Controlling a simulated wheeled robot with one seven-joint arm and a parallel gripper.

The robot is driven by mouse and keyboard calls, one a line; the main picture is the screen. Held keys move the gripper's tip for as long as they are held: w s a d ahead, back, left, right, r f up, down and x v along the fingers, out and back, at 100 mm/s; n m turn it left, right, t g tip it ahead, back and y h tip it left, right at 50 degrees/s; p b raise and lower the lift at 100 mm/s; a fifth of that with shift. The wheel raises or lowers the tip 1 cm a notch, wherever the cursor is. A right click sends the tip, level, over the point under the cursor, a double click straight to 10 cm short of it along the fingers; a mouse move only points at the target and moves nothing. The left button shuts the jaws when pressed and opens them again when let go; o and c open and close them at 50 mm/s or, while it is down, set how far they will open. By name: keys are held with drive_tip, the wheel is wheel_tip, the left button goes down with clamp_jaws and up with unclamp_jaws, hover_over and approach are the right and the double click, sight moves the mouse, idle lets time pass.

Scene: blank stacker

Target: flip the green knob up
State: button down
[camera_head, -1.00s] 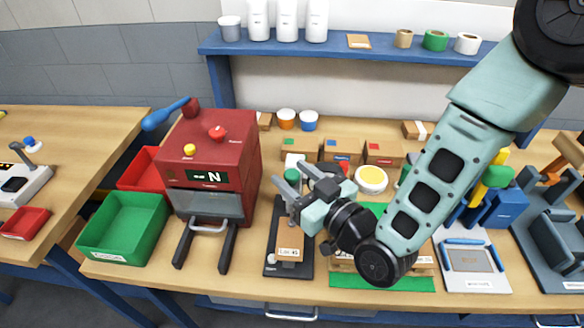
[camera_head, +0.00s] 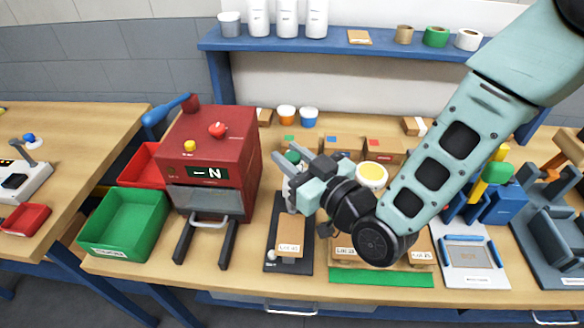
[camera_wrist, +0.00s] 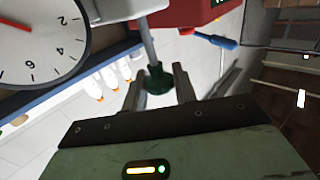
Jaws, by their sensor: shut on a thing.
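The green knob (camera_wrist: 157,80) sits on the end of a grey rod (camera_wrist: 147,42) in the wrist view, between my two fingers. The knob also shows in the head view (camera_head: 293,156), partly hidden by my gripper. My gripper (camera_head: 287,168) is shut on the knob, above a dark fixture (camera_head: 270,262) on the bench. My wrist hides part of the fixture's upper end.
A red machine (camera_head: 212,150) with a blue-handled lever stands left of the fixture, beside a green bin (camera_head: 125,225). Cardboard boxes (camera_head: 342,147) stand behind, and a green mat (camera_head: 382,277) lies to the right. A dial (camera_wrist: 35,45) shows in the wrist view.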

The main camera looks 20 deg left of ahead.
drive_tip(key=shift+r, duration=0.9)
drive_tip(key=c, duration=1.2)
unclamp_jaws()
drive_tip(key=shift+r, duration=0.1)
drive_tip(key=shift+o, duration=0.2)
drive_tip(key=shift+d, duration=0.1)
drive_tip(key=shift+s+d+f, duration=0.2)
drive_tip(key=shift+d, duration=0.05)
drive_tip(key=v, duration=0.8)
drive_tip(key=shift+r, duration=0.35)
